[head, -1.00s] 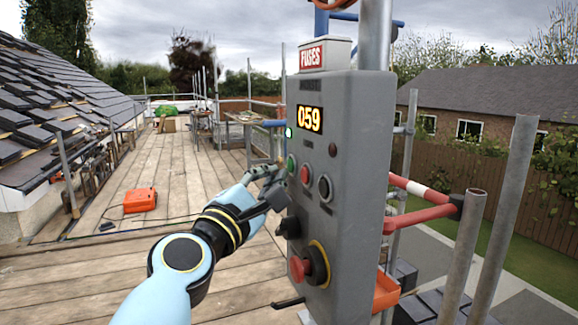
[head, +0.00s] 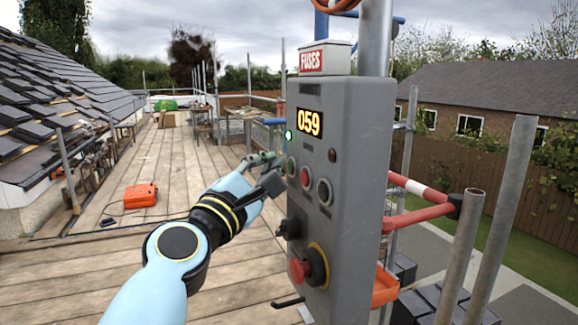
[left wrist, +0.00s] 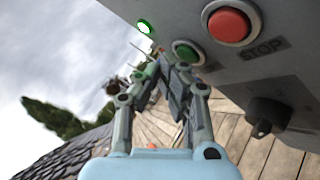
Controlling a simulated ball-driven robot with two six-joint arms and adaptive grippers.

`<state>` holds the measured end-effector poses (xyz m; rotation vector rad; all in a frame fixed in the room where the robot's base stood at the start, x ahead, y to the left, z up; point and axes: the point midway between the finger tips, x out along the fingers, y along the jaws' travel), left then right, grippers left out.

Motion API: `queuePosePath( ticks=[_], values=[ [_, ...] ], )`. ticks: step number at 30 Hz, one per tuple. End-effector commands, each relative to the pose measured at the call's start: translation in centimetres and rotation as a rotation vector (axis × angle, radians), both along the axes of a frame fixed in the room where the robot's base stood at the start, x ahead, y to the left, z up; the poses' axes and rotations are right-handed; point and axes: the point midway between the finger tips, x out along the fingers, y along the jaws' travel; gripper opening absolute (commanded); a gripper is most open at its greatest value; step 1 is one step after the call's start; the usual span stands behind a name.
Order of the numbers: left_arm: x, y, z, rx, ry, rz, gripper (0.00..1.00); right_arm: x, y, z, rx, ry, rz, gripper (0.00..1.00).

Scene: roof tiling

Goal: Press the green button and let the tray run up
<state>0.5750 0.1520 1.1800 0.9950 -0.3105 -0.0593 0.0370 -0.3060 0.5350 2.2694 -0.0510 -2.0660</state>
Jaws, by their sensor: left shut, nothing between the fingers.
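The green button (head: 291,167) is on the front of a grey control box (head: 345,170), left of a red button (head: 305,178). It also shows in the left wrist view (left wrist: 187,53), beside the red button marked STOP (left wrist: 230,23). My left gripper (head: 274,158) is shut and empty, its fingertips just left of the green button. In the left wrist view the fingertips (left wrist: 172,64) lie close beside the button; I cannot tell whether they touch it. A small green lamp (head: 289,134) is lit. The display (head: 309,122) reads 059. I cannot clearly make out the tray. My right gripper is out of view.
A dark knob (head: 289,228) and a red emergency button (head: 299,270) stick out lower on the box. An orange edge (head: 386,288) shows behind it, near dark stacked tiles (head: 420,303). An orange case (head: 140,196) lies on the open plank deck (head: 110,265).

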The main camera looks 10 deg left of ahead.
Motion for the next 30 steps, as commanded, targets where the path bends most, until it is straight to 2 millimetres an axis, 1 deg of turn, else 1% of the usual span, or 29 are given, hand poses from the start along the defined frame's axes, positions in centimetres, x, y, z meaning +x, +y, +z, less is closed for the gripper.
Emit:
queuePosePath(
  ticks=[1,4,15,18,30],
  values=[
    [-0.3,-0.4,-0.5,-0.018,0.011,-0.001,0.0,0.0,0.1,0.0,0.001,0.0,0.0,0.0],
    [-0.5,0.0,-0.5,-0.016,0.013,-0.001,0.0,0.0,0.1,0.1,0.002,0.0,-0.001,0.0],
    [-2.5,3.1,-0.3,-0.01,0.008,0.001,0.0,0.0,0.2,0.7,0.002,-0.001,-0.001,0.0],
    [-2.9,3.6,-0.3,-0.012,0.008,0.0,0.0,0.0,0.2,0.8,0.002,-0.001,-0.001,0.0],
    [-3.0,3.8,-0.3,-0.012,0.006,-0.001,0.0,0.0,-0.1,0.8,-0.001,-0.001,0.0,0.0]
  ],
)
